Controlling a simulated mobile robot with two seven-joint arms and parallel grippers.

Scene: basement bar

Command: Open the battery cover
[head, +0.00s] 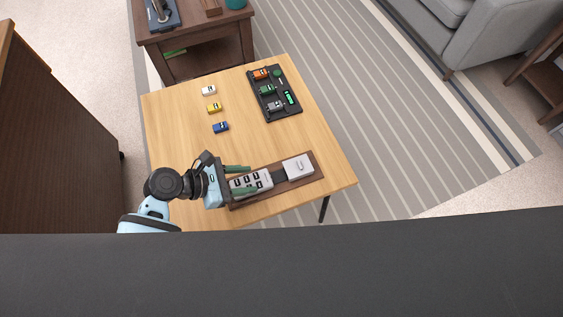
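On the table, a brown wooden tray (316,178) holds a grey unit (264,177) with several black slots. A dark part joins it to a pale box (297,167) with a small raised loop on top. I cannot tell for sure which part is the battery cover. My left gripper (249,180) reaches in from the left at the tray's left end. Its two green fingers are spread apart, one by the far side of the grey unit and one over its near part. Whether they touch it is unclear. My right gripper is not in view.
White (209,90), yellow (214,107) and blue (220,127) small blocks stand in a row on the wooden table (175,120). A black tray (290,110) with orange, green and grey pieces lies at the far right. The table's middle is clear.

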